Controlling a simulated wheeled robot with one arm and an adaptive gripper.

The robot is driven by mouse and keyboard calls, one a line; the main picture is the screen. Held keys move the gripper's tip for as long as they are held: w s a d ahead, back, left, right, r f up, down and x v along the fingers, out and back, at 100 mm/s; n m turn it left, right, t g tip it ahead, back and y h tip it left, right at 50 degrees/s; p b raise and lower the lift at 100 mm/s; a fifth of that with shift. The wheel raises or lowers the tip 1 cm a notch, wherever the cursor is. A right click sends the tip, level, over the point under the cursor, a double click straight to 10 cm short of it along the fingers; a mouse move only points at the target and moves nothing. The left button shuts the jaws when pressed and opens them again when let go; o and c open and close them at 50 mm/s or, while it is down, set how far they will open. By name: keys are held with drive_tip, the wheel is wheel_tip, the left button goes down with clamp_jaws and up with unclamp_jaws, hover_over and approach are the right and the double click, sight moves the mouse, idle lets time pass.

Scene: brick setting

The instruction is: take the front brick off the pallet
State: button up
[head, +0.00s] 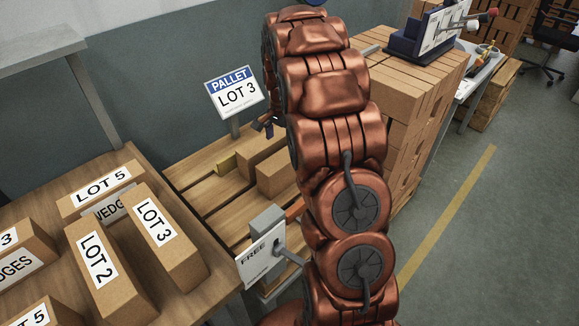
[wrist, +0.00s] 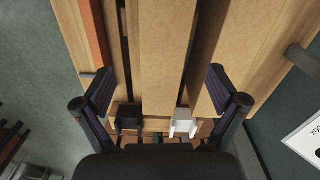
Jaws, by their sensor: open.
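The wooden pallet (head: 205,190) stands in the middle of the head view, beside the "PALLET LOT 3" sign (head: 235,93). A cardboard-brown brick (head: 275,173) sits on it, partly behind my arm. Another brown brick (head: 258,147) lies behind that one. My gripper (head: 264,127) shows as a small dark part above the bricks; my arm hides the rest. In the wrist view my gripper (wrist: 162,84) is open, its two dark fingers spread wide. A long brown brick face (wrist: 163,50) shows between them, with a second one (wrist: 232,60) to its right. I cannot tell whether the fingers touch anything.
A table with lot-labelled boxes (head: 152,235) stands at left. A "FREE" sign (head: 259,255) stands at the pallet's near edge. A small yellowish block (head: 227,162) lies on the pallet. A tall stack of bricks (head: 405,120) rises right of my arm. Grey floor (head: 465,240) is open at right.

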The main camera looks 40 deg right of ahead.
sight(289, 153)
drive_tip(key=shift+m, duration=0.6)
drive_tip(key=d+f, duration=0.1)
drive_tip(key=w+d+f, duration=0.1)
drive_tip(key=shift+w+d+f, duration=0.25)
drive_tip(key=shift+w+d, duration=0.05)
drive_tip(key=shift+d, duration=0.05)
drive_tip(key=shift+f+p, duration=0.35)
drive_tip(key=shift+f, duration=0.95)
drive_tip(key=f, duration=0.2)
drive_tip(key=f+p, duration=0.1)
drive_tip(key=shift+s+f+p, duration=0.3)
drive_tip(key=shift+s+f, duration=0.1)
drive_tip(key=shift+f, duration=0.6)
clamp_jaws()
drive_tip(key=shift+w+r, duration=0.1)
